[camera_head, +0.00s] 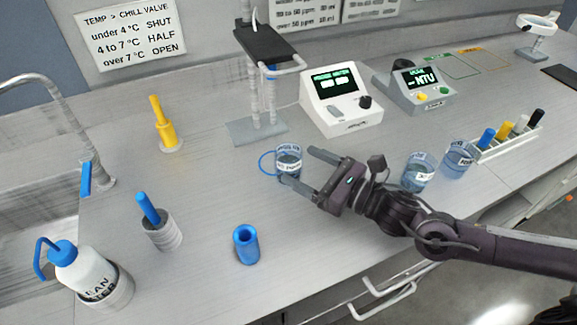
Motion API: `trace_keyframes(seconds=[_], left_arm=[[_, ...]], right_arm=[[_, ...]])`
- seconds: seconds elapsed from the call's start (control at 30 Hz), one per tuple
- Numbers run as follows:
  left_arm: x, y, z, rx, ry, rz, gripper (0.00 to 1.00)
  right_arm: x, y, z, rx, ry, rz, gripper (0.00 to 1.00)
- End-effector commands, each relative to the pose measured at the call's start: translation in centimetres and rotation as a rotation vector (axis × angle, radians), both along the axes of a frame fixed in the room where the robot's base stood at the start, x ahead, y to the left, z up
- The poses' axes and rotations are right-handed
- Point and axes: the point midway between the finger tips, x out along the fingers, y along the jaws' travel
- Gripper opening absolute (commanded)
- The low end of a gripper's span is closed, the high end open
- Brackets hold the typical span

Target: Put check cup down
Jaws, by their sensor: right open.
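The check cup looks to be the small clear cup (288,160) with a printed band and a blue ring-shaped handle on its left. It stands upright on the grey counter (215,195), in front of the metal stand. My right gripper (296,168) is open, its two fingers pointing left at the cup, one behind it and one in front. Whether the fingers touch the cup I cannot tell. My left gripper is not in view.
Two similar clear cups (418,172) stand right of my right gripper, near a rack of coloured markers (510,138). A blue cylinder (246,245), a blue-handled grey pot (162,232) and a wash bottle (92,275) stand at the front left. Two meters (341,100) stand behind.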

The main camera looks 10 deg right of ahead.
Motion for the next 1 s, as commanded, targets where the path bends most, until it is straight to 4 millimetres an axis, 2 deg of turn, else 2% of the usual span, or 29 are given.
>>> trace_keyframes(seconds=[0.13,0.3,0.63,1.0], left_arm=[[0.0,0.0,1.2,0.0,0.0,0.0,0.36],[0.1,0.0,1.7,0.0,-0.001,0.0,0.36],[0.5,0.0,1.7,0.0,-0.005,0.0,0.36],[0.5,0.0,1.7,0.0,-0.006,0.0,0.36]], right_arm=[[1.7,1.2,0.5,0.005,-0.002,-0.001,0.77],[3.3,2.6,0.2,0.003,0.0,0.0,0.77],[3.6,2.9,0.0,0.001,0.002,0.0,0.76],[3.6,2.9,0.0,0.001,0.002,0.0,0.28]])
